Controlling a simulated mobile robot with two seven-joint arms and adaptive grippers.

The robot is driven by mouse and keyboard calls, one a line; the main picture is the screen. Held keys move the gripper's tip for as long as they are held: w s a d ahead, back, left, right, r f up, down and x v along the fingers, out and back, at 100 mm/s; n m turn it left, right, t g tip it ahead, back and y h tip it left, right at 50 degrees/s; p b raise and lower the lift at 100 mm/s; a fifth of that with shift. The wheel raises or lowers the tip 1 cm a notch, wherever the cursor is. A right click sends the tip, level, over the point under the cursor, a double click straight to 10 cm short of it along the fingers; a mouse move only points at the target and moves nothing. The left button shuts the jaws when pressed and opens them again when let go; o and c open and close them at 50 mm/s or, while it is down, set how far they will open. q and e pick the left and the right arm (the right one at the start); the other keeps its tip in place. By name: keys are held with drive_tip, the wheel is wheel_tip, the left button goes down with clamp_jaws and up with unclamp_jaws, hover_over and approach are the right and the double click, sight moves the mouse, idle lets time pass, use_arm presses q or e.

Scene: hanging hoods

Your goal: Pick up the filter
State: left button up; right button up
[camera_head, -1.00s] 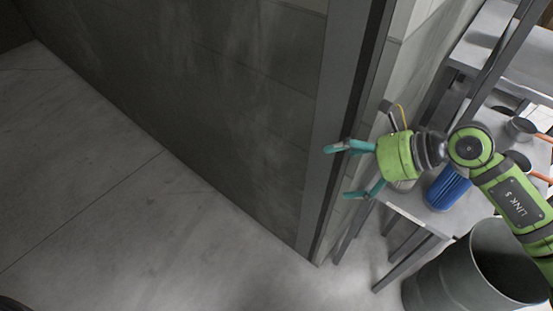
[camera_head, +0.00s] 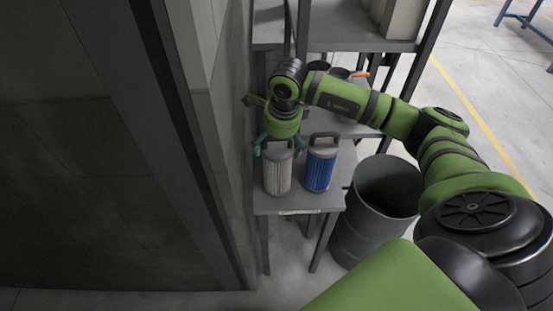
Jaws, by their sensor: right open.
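Two cylindrical filters with dark handles on top stand upright side by side on a grey metal table (camera_head: 298,201). The left one is a whitish pleated filter (camera_head: 278,176); the right one is a blue filter (camera_head: 319,173). My right gripper (camera_head: 278,149) is open, pointing down over the top of the whitish filter. Its teal fingers are on either side of that filter's handle, which shows between them. I cannot tell whether they touch it. The right finger is close to the blue filter. My left gripper is not in view.
A dark wall and post (camera_head: 165,110) rise close to the left of the table. A grey bin (camera_head: 372,215) stands just right of it. Metal shelving (camera_head: 345,40) and pans with orange handles are behind. Open floor lies at the far right.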

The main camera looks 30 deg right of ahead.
drive_tip(key=shift+w+f, duration=0.2)
drive_tip(key=shift+f, duration=0.7)
drive_tip(key=c, duration=1.2)
drive_tip(key=shift+o, duration=0.2)
drive_tip(key=shift+r, duration=0.1)
drive_tip(key=shift+a, duration=0.1)
